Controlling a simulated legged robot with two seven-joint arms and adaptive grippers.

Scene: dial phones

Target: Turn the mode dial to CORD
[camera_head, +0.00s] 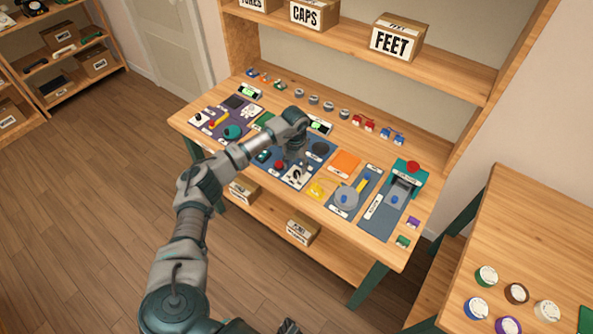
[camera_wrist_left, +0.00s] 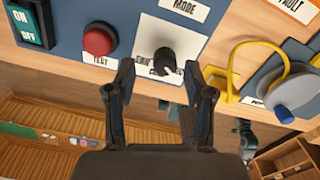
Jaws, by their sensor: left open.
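The black mode dial (camera_wrist_left: 182,65) sits on a white plate (camera_wrist_left: 160,35) labelled MODE in the left wrist view. The smaller lettering below the dial is partly covered by it and hard to read. My left gripper (camera_wrist_left: 166,76) is open, with one fingertip to the left of the dial and the other to its right, both apart from the knob. In the head view my left gripper (camera_head: 298,160) is over the blue panel, and the white dial plate (camera_head: 293,180) shows just below it. A dark part at the bottom edge looks like my right gripper (camera_head: 288,326), mostly cut off.
A red TEST button (camera_wrist_left: 98,40) and a green ON/OFF switch (camera_wrist_left: 28,22) lie left of the dial. A yellow cord (camera_wrist_left: 235,65) and a grey round device (camera_wrist_left: 294,92) lie to its right. The workbench (camera_head: 393,250) holds several other panels and small parts.

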